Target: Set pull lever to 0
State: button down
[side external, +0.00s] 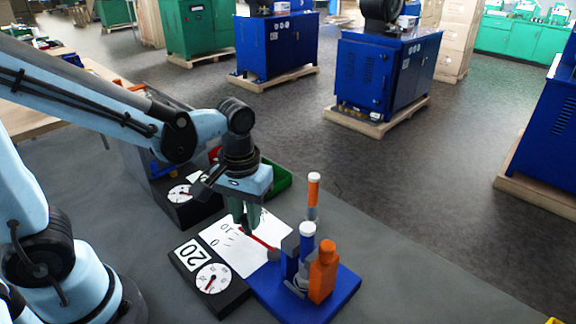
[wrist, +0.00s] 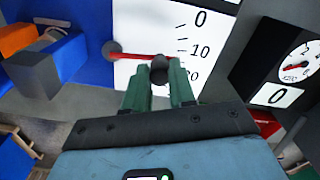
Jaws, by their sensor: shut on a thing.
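The pull lever is a red bar (side external: 262,244) with a dark knob (wrist: 160,69). It pivots beside the blue base (side external: 318,305) and lies over a white scale board (side external: 240,262) marked 0, 10 and 20. In the wrist view the red bar (wrist: 138,56) points between the 10 and 20 marks, seemingly closer to 10. My gripper (side external: 247,226) has its green fingers on either side of the knob; in the wrist view the fingers (wrist: 160,84) are shut on it. The fingers partly hide the knob and the lower marks.
Another dial box (side external: 180,193) stands behind. Orange and blue upright parts (side external: 323,272) rise from the blue base close to the pivot. A green bin (side external: 278,180) is behind my gripper.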

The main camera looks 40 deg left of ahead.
jog(key=shift+s+d+n, duration=0.25)
jog(key=shift+s+n, duration=0.45)
jog(key=shift+n, duration=0.45)
jog(key=shift+s+d+n, duration=0.2)
jog(key=shift+s+n, duration=0.45)
jog(key=shift+n, duration=0.5)
jog(key=c, duration=0.9)
grip_release()
jog(key=shift+r, duration=0.1)
jog(key=shift+r, duration=5.95)
jog(key=shift+w+a+f+m+t, duration=0.4)
jog(key=shift+a+f+m+t, duration=0.5)
jog(key=shift+m+t, duration=0.45)
jog(key=shift+w+a+f+m+t, duration=0.4)
jog(key=shift+a+f+m+t, duration=0.55)
jog(key=shift+m, duration=0.7)
jog(key=shift+w+a+f+m+t, duration=0.4)
jog(key=shift+a+f+m+t, duration=0.4)
jog(key=shift+m+t, duration=0.6)
